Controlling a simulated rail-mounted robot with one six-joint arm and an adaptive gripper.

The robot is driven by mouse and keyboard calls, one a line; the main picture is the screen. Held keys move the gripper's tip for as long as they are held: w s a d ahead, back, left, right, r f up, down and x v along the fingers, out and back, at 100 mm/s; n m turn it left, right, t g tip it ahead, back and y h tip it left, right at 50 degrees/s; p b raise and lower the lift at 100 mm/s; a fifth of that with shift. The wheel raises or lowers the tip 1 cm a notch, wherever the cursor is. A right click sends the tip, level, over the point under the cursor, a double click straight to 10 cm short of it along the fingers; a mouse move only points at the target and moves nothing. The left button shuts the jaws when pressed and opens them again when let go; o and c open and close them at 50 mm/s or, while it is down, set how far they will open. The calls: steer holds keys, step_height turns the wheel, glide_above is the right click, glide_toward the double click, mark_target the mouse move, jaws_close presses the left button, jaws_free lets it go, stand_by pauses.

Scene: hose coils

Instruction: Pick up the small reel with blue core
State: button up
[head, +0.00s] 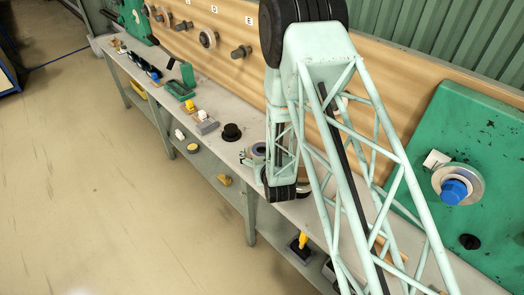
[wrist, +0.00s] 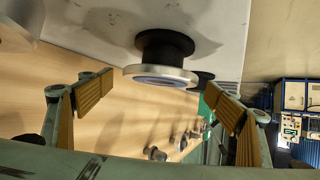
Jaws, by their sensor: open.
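My gripper (wrist: 160,98) is open, with its two tan-padded fingers wide apart and nothing between the tips. In the wrist view, a small reel (wrist: 160,77) with a silver-grey rim and a dull bluish centre sits on a black stand (wrist: 164,47). It lies ahead of the gap between the fingers, and I see no finger touching it. In the head view, a small grey ring-shaped reel (head: 258,150) shows on the bench beside my arm, partly hidden by it. A larger reel with a bright blue core (head: 454,190) is mounted on the green panel at right.
A black stand (head: 231,132) is close by on the bench (head: 218,110). Grey and yellow blocks (head: 205,122) and a green fixture (head: 181,89) are farther along. The wooden backboard (head: 235,25) carries pegs and reels.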

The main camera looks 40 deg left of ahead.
mark_target(263, 145)
stand_by(0.5)
steer(key=c, duration=1.1)
steer(key=shift+r, duration=0.2)
steer(key=shift+r, duration=1.5)
steer(key=shift+s+d+r, duration=0.1)
steer(key=shift+r, duration=0.05)
steer(key=s+d, duration=0.3)
steer(key=s+d+r+b, duration=0.1)
steer(key=s+d, duration=0.7)
steer(key=shift+s+r, duration=0.15)
steer(key=shift+r, duration=0.05)
